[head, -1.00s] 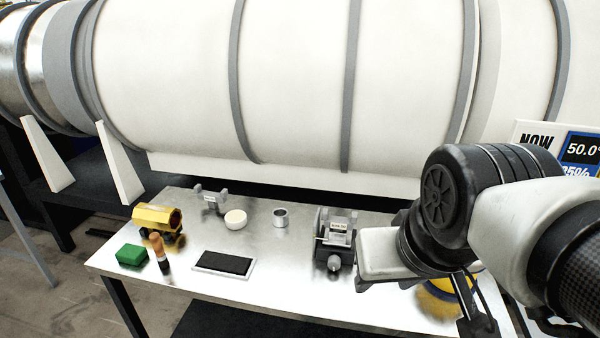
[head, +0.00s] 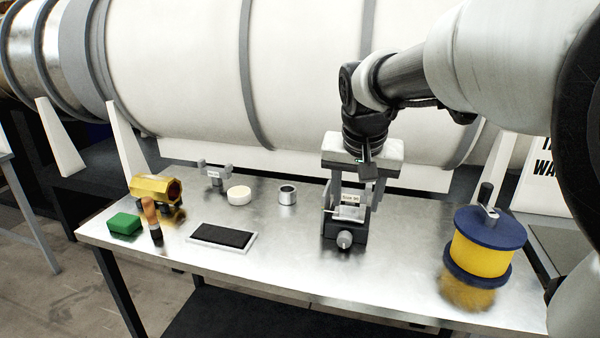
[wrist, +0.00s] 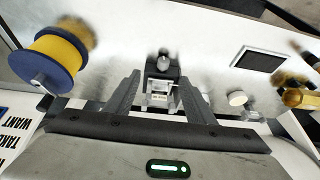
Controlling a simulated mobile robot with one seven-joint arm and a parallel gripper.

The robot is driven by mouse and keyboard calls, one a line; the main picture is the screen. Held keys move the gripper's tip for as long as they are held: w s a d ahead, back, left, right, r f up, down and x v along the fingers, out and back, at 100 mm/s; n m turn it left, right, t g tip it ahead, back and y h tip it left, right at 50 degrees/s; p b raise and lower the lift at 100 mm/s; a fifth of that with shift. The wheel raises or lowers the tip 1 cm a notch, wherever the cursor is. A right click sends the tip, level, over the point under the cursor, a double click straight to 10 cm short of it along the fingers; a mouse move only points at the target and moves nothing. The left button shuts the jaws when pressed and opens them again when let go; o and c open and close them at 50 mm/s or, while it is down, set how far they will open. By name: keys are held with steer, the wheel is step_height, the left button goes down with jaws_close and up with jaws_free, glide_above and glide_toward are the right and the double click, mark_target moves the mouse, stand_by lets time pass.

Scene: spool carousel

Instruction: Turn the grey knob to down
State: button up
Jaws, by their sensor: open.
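The grey knob (head: 344,240) is on the front of a small dark device (head: 346,218) with a light label, standing on the metal table. In the wrist view the knob (wrist: 164,55) shows at the far side of the device, beyond my fingertips. My gripper (head: 354,188) is above and behind the device in the head view, pointing down. In the wrist view my gripper (wrist: 163,85) has its two dark fingers wide apart, with the device between and beyond them. Nothing is held. I cannot tell which way the knob is set.
A yellow spool with blue flanges (head: 482,250) stands right on the table (head: 300,265). To the left are a metal cup (head: 287,195), a white round piece (head: 239,195), a black pad (head: 222,236), a green block (head: 124,223) and a brass cylinder (head: 155,187). A large white drum is behind.

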steer(key=b, duration=0.1)
glide_toward(343, 238)
steer(key=shift+m, duration=0.3)
steer(key=b+x, duration=0.1)
steer(key=x, duration=0.3)
steer(key=b+x, duration=0.2)
steer(key=x, duration=0.3)
steer(key=shift+w+d+f, duration=0.2)
steer(key=shift+d+f, duration=0.05)
steer(key=c, duration=1.1)
steer(key=shift+o, duration=0.2)
steer(key=shift+a+f+h, duration=0.1)
steer(key=shift+a+h, duration=0.25)
steer(key=shift+h, duration=0.25)
steer(key=shift+g+h, duration=0.5)
steer(key=shift+h, duration=0.3)
